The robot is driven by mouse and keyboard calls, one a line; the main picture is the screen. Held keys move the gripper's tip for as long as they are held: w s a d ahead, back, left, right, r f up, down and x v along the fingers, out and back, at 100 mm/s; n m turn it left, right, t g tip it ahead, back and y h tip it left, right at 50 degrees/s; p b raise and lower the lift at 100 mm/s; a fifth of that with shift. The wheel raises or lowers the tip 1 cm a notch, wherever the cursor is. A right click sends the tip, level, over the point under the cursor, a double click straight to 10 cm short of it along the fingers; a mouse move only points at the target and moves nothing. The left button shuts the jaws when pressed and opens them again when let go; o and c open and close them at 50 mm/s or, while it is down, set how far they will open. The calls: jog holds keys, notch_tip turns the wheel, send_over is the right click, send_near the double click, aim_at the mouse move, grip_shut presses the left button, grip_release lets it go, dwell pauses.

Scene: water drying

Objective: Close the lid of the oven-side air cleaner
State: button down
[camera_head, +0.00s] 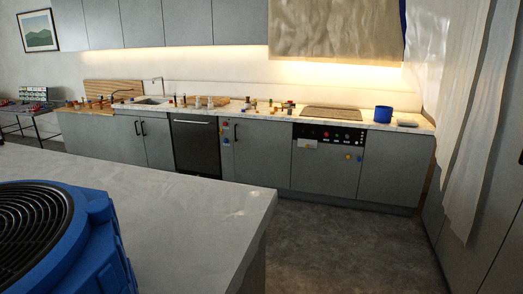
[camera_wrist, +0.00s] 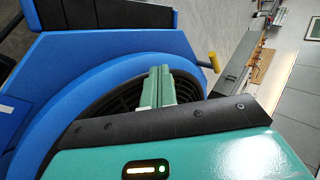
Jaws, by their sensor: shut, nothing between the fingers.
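A large blue housing (camera_head: 105,245) with a round black grille (camera_head: 30,220) is close by at the lower left of the head view. A blue body (camera_wrist: 110,45) with a dark round grille (camera_wrist: 120,100) fills much of the wrist view; it looks like the same unit. I cannot tell whether it is the air cleaner, and I make out no lid. My gripper (camera_wrist: 158,80) shows as pale green fingers in front of the grille, shut and empty. Whether it touches the grille is unclear. It does not show in the head view.
A pale stone countertop (camera_head: 190,195) fills the near left. Dark open floor (camera_head: 330,240) lies to its right. Along the far wall are grey cabinets, an oven (camera_head: 325,160), a blue pot (camera_head: 383,114) and several small items. A pale curtain (camera_head: 465,140) hangs at right.

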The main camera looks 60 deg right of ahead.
jog(key=d+v, duration=0.1)
jog(key=v, duration=1.2)
jog(key=shift+s+a+r, duration=0.2)
jog(key=shift+a+r, duration=0.15)
jog(key=shift+a, duration=0.2)
